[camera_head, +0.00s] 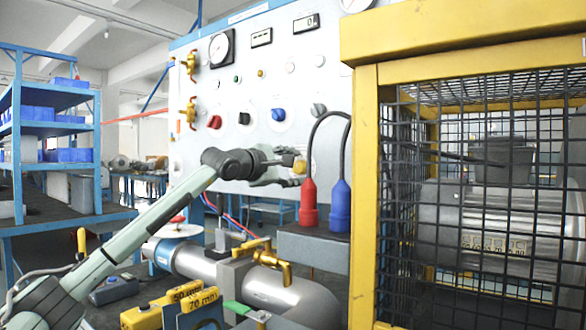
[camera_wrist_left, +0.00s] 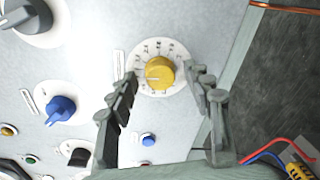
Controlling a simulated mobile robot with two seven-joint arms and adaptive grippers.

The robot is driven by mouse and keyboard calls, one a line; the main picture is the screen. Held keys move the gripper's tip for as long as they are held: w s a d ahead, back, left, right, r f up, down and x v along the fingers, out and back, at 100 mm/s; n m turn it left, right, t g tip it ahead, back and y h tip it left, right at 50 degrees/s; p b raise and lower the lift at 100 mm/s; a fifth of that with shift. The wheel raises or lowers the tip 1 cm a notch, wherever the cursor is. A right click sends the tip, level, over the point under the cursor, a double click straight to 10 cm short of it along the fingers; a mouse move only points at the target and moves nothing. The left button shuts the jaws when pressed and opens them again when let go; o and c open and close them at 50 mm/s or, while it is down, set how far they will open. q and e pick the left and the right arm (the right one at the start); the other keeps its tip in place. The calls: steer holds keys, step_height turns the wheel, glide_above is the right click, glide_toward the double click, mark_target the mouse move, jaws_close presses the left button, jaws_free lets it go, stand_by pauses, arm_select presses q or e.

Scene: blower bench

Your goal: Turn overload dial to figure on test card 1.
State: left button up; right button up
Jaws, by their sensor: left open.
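A yellow dial (camera_wrist_left: 161,71) sits on a round white scale plate on the pale panel. Its light pointer mark faces left in the wrist view; the scale figures are too small to read surely. My left gripper (camera_wrist_left: 165,88) is open, with one finger on each side of the dial and gaps showing. In the head view the left gripper (camera_head: 286,173) is at the panel, beside the yellow dial (camera_head: 300,167). Yellow-topped cards (camera_head: 192,302) with black figures, seemingly 50 and 70, stand at the bottom; I cannot tell which is test card 1.
Red (camera_head: 214,122), blue (camera_head: 278,114) and grey (camera_head: 318,110) knobs sit above on the panel. Red (camera_head: 309,205) and blue (camera_head: 340,207) cabled plugs stand just right of the gripper. A yellow-framed cage (camera_head: 363,200) fills the right. Pipework (camera_head: 200,264) lies below.

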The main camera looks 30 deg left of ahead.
arm_select(q)
steer(key=s+a, duration=0.1)
steer(key=s, duration=1.1)
steer(key=shift+a+r, duration=0.2)
steer(key=shift+r, duration=0.15)
